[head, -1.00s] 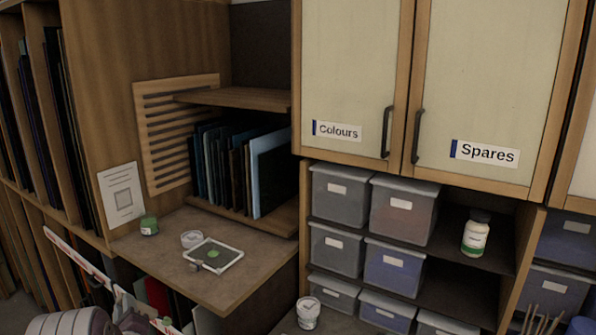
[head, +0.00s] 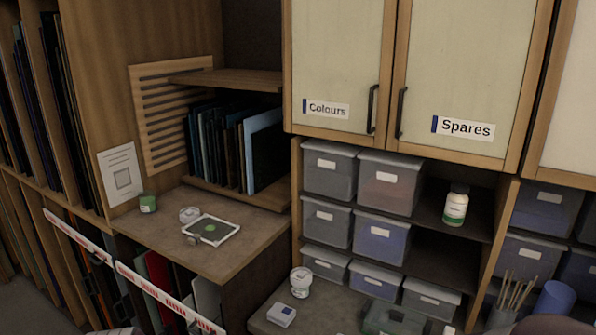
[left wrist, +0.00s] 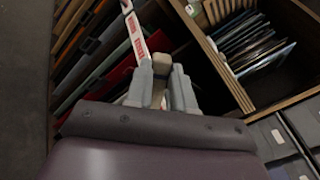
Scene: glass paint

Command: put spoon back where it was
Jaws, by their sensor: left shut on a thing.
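In the left wrist view my left gripper (left wrist: 162,67) is shut on a short tan, wooden-looking piece (left wrist: 159,74), which could be the spoon's handle. The rest of that piece is hidden, so I cannot tell its full shape. The gripper is in front of the rack with the red-and-white tape (left wrist: 136,35). My right gripper is not in view. In the head view no spoon is clearly seen. A framed panel with a green spot (head: 211,229) lies on the ledge (head: 235,262), with a white tub (head: 189,214) and a green jar (head: 147,203) behind it.
A lower bench holds a white jar (head: 301,282), a small white box (head: 282,315) and a green case (head: 392,320). Lidded grey bins (head: 330,170) fill shelves below the cupboards. Thin sticks (head: 515,291) stand at right near a blue cylinder (head: 556,298). Tape (head: 140,280) crosses the lower rack.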

